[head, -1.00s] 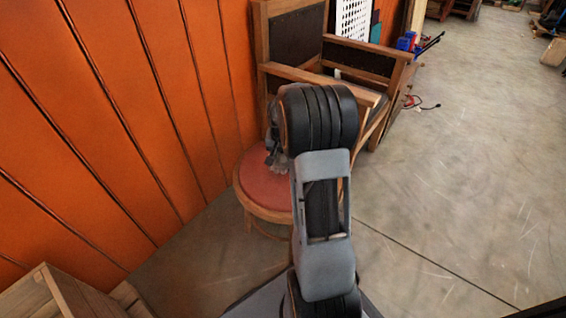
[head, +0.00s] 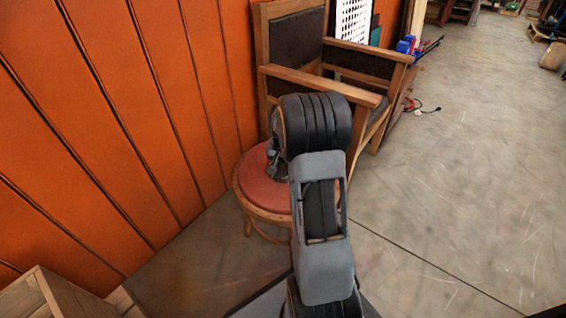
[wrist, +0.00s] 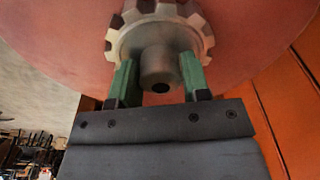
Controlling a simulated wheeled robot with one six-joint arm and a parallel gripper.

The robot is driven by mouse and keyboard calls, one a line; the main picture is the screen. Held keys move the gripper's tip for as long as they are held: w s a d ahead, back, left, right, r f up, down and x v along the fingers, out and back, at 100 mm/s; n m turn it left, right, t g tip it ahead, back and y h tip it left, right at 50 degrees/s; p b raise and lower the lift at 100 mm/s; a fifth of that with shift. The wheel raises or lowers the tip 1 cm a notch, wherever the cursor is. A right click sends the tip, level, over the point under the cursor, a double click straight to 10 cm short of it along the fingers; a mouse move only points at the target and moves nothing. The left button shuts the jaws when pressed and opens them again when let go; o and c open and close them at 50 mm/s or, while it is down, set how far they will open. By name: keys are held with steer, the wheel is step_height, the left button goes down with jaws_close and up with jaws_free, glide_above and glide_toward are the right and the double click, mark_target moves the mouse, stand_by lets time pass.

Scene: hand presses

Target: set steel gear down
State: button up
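The steel gear (wrist: 158,52) is a toothed grey ring with a round hub, seen in the wrist view against the red round stool seat (wrist: 248,25). My gripper (wrist: 160,75) has its two green fingers on either side of the hub, close against it, and looks shut on the gear. Whether the gear touches the seat I cannot tell. In the head view my gripper (head: 277,168) is low over the stool's red seat (head: 257,190), partly behind my arm. The gear cannot be made out there.
A wooden armchair (head: 345,85) with dark padding stands right behind the stool. An orange panelled wall (head: 110,120) runs along the left. A wooden crate (head: 50,295) is at the lower left. Open concrete floor lies to the right.

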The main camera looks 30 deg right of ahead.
mark_target(282, 164)
steer(key=o, duration=0.4)
step_height(282, 164, up, 12)
steer(key=s+a+p, duration=0.1)
steer(key=p, duration=0.4)
steer(key=s+a+r+n, duration=0.1)
steer(key=s+a+n, duration=0.2)
steer(key=s+a, duration=0.2)
steer(key=s+a+r+n+t, duration=0.1)
steer(key=s+a+n, duration=0.1)
steer(key=s+a, duration=0.4)
steer(key=s+a+r+n+y, duration=0.1)
steer(key=s+a+r+n, duration=0.1)
steer(key=s+a, duration=0.3)
steer(key=shift+s+a+r+n+t, duration=0.15)
steer(key=shift+a+n, duration=0.1)
steer(key=shift+a, duration=0.3)
steer(key=shift+s+a+f+n+t, duration=0.1)
steer(key=shift+a+n, duration=0.2)
steer(key=shift+a, duration=0.3)
steer(key=shift+s+a+r+n+t, duration=0.15)
steer(key=shift+a+n, duration=0.1)
steer(key=shift+a, duration=0.3)
